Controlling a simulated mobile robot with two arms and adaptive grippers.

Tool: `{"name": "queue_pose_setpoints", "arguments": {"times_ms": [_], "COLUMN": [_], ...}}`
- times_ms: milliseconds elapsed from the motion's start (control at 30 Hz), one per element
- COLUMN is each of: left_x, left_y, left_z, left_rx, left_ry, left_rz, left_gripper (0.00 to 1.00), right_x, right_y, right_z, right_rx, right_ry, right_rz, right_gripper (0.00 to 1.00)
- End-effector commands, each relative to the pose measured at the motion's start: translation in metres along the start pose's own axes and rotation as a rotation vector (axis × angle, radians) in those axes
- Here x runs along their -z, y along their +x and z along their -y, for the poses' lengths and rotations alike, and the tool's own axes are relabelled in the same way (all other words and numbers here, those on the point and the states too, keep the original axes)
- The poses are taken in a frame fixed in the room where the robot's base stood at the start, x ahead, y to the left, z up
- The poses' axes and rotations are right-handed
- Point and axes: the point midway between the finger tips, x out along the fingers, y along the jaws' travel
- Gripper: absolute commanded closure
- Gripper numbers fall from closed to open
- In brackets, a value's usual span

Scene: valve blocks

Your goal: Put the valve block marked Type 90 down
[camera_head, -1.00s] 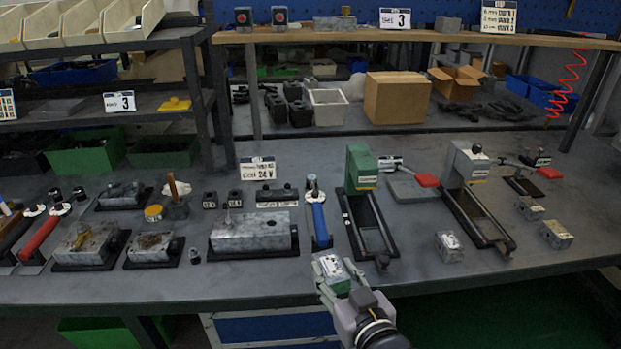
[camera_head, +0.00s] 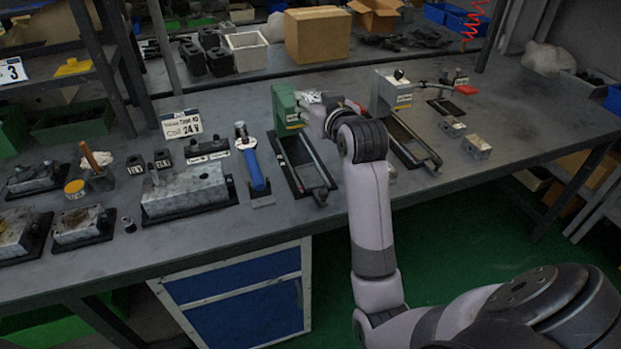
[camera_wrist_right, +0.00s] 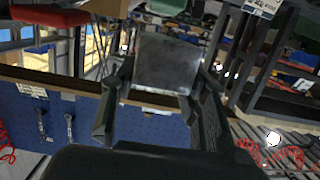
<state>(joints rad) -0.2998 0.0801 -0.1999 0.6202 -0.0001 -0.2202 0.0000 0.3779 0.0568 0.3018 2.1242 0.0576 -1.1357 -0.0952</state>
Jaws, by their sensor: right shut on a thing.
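My right gripper (camera_head: 322,107) is beside the green-headed press (camera_head: 287,110) in the head view, its arm reaching up over the table's front edge. In the right wrist view its dark fingers (camera_wrist_right: 163,85) are shut on a grey metal valve block (camera_wrist_right: 167,62). In the head view the held block (camera_head: 308,98) is small and partly hidden by the gripper. I cannot read its type mark. Two other valve blocks, one (camera_head: 452,127) and another (camera_head: 476,146), sit on the table at the right. My left gripper is not in view.
A grey-headed press (camera_head: 391,92) stands right of my gripper. A blue-handled tool (camera_head: 252,165) and a large metal block (camera_head: 184,190) on a black base lie to the left. A cardboard box (camera_head: 319,36) stands behind. Bare tabletop (camera_head: 520,115) shows at the right.

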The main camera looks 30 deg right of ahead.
Motion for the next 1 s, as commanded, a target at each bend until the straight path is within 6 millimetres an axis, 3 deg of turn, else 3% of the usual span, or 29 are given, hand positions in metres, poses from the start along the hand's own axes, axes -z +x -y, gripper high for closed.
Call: {"name": "queue_pose_setpoints", "arguments": {"times_ms": [367,800,1000], "left_x": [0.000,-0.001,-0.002], "left_y": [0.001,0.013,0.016], "left_z": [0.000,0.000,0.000], "left_rx": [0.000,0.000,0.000], "left_ry": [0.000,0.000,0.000], "left_rz": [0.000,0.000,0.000], "left_gripper": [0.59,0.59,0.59], "right_x": [-0.005,-0.112,-0.145], "right_y": [0.001,0.022,0.029], "right_z": [0.000,0.000,-0.001], "right_rx": [0.000,0.000,-0.001], "right_ry": [0.000,0.001,0.000], "right_rz": [-0.002,0.002,-0.002], "right_gripper": [1.00,1.00,1.00]}}
